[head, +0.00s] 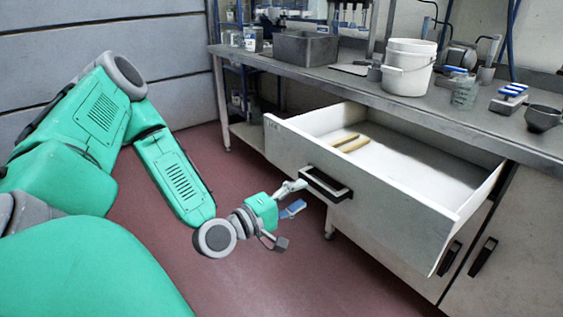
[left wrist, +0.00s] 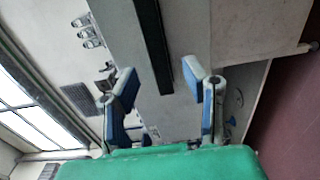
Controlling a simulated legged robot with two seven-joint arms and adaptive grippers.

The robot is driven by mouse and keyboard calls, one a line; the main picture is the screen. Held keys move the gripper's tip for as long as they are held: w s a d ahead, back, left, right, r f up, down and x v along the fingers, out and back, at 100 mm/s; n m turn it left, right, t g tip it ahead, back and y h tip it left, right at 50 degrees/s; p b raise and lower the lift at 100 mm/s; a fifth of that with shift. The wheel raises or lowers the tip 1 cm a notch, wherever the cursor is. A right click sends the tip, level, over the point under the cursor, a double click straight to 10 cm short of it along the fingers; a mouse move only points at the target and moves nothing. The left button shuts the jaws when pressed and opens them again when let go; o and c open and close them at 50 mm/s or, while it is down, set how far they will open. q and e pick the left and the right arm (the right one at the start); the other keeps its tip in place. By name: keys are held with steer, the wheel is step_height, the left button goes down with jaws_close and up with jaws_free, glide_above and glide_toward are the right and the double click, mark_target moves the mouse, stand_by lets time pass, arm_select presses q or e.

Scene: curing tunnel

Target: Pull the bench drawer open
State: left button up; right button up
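The bench drawer (head: 375,207) is pulled well out from under the bench, with its white inside showing. Its black handle (head: 326,185) is on the front panel. My left gripper (head: 289,214) is just in front of the panel, left of the handle. In the left wrist view the two blue-padded fingers of my left gripper (left wrist: 160,85) are spread apart. The dark handle bar (left wrist: 153,45) shows ahead, between the fingers' lines, with no finger seen closed on it. I cannot tell whether a finger touches the handle. My right gripper is not in view.
Two tan strips (head: 345,142) lie in the drawer. The bench top (head: 330,78) carries a white bucket (head: 408,68), a grey bin (head: 305,48), a beaker (head: 465,93) and a dark bowl (head: 543,118). Cupboard doors (head: 520,245) are at right. The red floor (head: 250,285) before the drawer is clear.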

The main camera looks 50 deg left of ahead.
arm_select(q)
steer(key=s, duration=0.3)
steer(key=s+a, duration=0.1)
steer(key=s, duration=0.1)
steer(key=shift+s+f, duration=0.15)
steer(key=shift+s, duration=0.1)
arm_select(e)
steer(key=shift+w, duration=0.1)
arm_select(q)
steer(key=shift+a, duration=0.1)
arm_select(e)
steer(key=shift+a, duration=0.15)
arm_select(q)
steer(key=s+d+f+m+g+h+p, duration=0.2)
steer(key=s+d+f+m+g+p, duration=0.15)
steer(key=d+f+m+g, duration=0.55)
steer(key=s+d+f+m+g+y+p, duration=0.1)
steer(key=s+f+m+g+p, duration=0.1)
steer(key=s, duration=0.4)
steer(key=s+d+f+m+g+y+p, duration=0.2)
steer(key=s+f+m+g, duration=0.2)
steer(key=s+m+g, duration=0.2)
steer(key=shift+s+d+f+m, duration=0.25)
steer(key=shift+s+m, duration=0.15)
steer(key=shift+s, duration=0.35)
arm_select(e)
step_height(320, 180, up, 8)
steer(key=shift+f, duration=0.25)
